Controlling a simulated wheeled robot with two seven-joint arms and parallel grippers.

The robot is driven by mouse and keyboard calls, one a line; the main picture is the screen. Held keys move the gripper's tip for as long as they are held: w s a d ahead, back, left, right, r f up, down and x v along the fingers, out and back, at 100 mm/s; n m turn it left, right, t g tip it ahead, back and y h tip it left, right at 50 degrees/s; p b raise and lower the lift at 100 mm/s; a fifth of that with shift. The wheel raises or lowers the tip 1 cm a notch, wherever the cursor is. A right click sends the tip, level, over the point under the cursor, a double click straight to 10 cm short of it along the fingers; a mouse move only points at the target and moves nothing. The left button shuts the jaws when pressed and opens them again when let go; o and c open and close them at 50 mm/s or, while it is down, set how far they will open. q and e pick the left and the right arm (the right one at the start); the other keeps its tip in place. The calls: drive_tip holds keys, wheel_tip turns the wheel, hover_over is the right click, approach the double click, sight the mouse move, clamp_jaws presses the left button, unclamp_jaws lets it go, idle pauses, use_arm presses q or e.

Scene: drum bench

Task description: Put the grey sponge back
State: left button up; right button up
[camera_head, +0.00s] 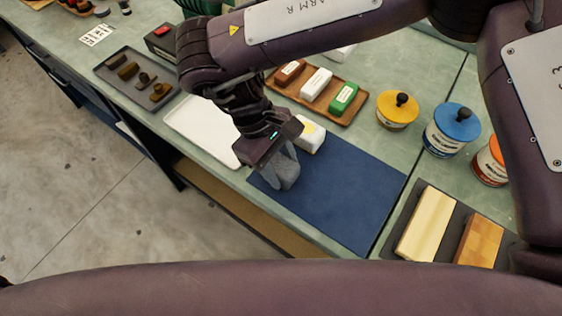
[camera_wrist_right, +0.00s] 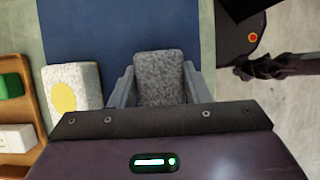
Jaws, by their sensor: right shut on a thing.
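The grey sponge (camera_wrist_right: 160,78) is a speckled grey block between the two fingers of my right gripper (camera_wrist_right: 158,88), seen in the right wrist view. In the head view my right gripper (camera_head: 280,173) points down over the near left part of the blue mat (camera_head: 345,190), shut on the sponge, which the fingers mostly hide. I cannot tell whether the sponge touches the mat. A white speckled sponge with a yellow dot (camera_head: 311,136) sits beside the gripper at the mat's far left corner; it also shows in the right wrist view (camera_wrist_right: 72,88). My left gripper is not in view.
A white tray (camera_head: 190,122) lies left of the mat. Behind is a wooden tray (camera_head: 318,107) with brown, white and green blocks. Yellow (camera_head: 397,112), blue (camera_head: 452,131) and orange tins stand right. A dark tray (camera_head: 415,207) holds wooden blocks. The mat's right side is clear.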

drive_tip(key=o, duration=1)
drive_tip(key=shift+w+r+p, duration=0.1)
drive_tip(key=shift+r+p, duration=0.4)
drive_tip(key=shift+p+v, duration=5.25)
drive_tip(key=shift+v, duration=0.4)
drive_tip(key=shift+a, duration=0.1)
